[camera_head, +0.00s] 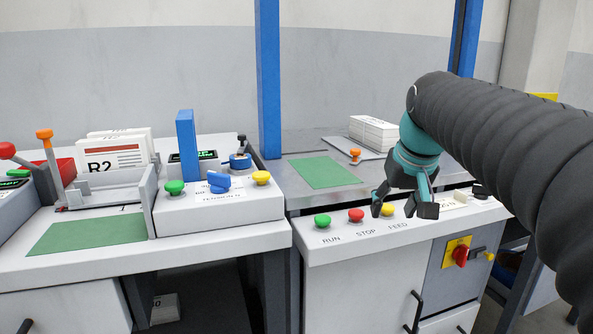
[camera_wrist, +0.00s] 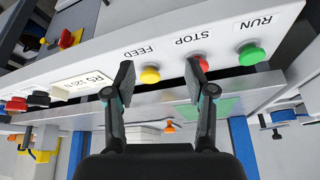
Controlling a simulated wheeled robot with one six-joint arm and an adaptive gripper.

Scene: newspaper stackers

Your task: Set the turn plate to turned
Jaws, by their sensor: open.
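A flat grey plate (camera_head: 335,144) lies on the metal deck of the right machine, with an orange knob (camera_head: 355,155) at its near edge and a stack of white papers (camera_head: 373,131) on it. This looks like the turn plate, but I see no label on it. The orange knob also shows in the wrist view (camera_wrist: 170,127), low between my fingers. My gripper (camera_head: 403,208) is open and empty, pointing down near the front panel. In the wrist view my gripper (camera_wrist: 160,80) has its fingertips apart around the yellow FEED button. Contact cannot be told.
The front panel has a green RUN button (camera_head: 322,221), a red STOP button (camera_head: 356,215) and a yellow FEED button (camera_head: 388,209). A green mat (camera_head: 324,172) lies left of the plate. A blue post (camera_head: 268,80) stands between the machines. A red rotary switch (camera_head: 461,255) is below the panel.

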